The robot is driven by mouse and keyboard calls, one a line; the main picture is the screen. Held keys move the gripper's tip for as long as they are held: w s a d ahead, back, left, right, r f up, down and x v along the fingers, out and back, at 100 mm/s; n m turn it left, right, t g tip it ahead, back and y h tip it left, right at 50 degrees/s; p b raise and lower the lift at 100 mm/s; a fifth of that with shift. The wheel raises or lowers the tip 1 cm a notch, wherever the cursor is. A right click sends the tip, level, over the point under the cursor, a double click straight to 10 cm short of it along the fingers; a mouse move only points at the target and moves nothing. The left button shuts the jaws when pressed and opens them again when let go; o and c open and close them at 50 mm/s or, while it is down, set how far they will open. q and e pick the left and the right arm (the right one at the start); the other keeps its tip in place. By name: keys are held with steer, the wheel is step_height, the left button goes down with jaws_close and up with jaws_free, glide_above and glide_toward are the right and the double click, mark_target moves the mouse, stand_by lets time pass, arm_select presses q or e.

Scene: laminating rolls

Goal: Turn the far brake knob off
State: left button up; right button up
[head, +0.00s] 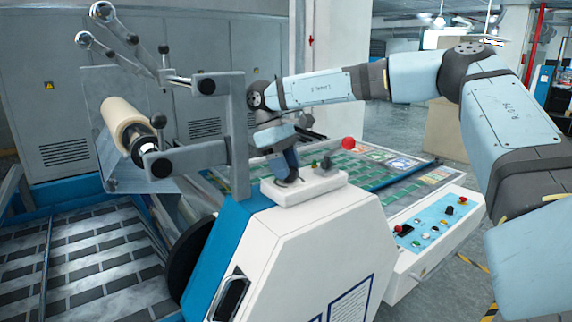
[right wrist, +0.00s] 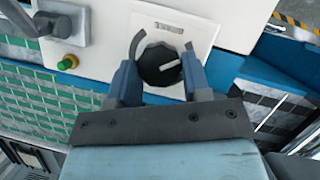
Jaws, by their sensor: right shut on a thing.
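The black knob (right wrist: 158,64) sits on the white control box in the right wrist view. My left gripper is not in view.
A green button (right wrist: 68,62) and a lever stand beside the knob. The lever's red ball (head: 348,143) rises close to my right gripper. A grey bracket (head: 240,135) and a cream roll (head: 123,118) are to the left. A lower control panel (head: 430,232) is at right.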

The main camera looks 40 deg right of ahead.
steer(key=o, duration=0.9)
steer(key=shift+o, duration=0.2)
step_height(320, 180, up, 20)
steer(key=p, duration=0.9)
